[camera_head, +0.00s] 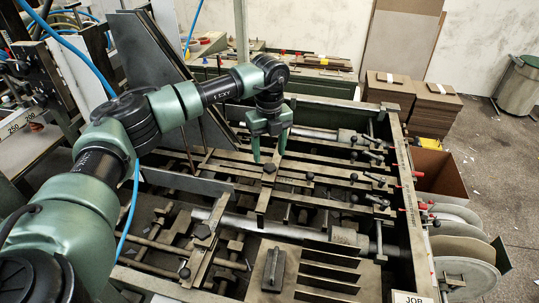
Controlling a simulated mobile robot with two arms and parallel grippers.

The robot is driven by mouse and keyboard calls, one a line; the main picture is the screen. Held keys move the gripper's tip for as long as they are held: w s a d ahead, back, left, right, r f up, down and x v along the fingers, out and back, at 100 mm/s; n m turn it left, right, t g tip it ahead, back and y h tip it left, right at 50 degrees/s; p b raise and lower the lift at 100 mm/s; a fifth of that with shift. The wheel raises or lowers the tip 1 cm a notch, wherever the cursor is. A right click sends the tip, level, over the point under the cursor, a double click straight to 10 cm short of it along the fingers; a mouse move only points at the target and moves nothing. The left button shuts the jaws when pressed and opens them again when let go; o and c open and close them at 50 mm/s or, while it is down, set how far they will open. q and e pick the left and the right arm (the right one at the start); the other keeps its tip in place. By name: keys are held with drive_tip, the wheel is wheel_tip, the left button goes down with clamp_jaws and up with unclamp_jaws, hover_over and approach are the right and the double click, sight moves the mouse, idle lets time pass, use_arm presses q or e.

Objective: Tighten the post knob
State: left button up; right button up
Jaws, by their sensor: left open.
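My left arm reaches in from the left, and its green gripper (269,156) points down over the machine bed. The two fingers are apart, with nothing seen held between them. A dark knob (269,168), which looks like the post knob, sits on a flat bar just below the fingertips. I cannot tell whether the fingers touch it. A similar dark knob (203,232) sits on another bar, nearer and to the left. My right gripper is not in view.
The feeder frame (408,205) surrounds bars, rods and small black knobs. Tall dark plates (150,50) stand left behind my arm. Red-tipped levers (405,210) line the right side, with pale discs (465,265) beyond. Cardboard stacks (388,88) stand behind; the right floor is mostly open.

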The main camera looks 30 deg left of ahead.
sight(269, 165)
use_arm(q)
wheel_tip(269, 165, down, 4)
drive_tip(key=shift+r+p, duration=0.2)
drive_tip(key=shift+p, duration=0.4)
drive_tip(key=shift+w+f, duration=0.15)
drive_tip(key=shift+f, duration=0.3)
clamp_jaws()
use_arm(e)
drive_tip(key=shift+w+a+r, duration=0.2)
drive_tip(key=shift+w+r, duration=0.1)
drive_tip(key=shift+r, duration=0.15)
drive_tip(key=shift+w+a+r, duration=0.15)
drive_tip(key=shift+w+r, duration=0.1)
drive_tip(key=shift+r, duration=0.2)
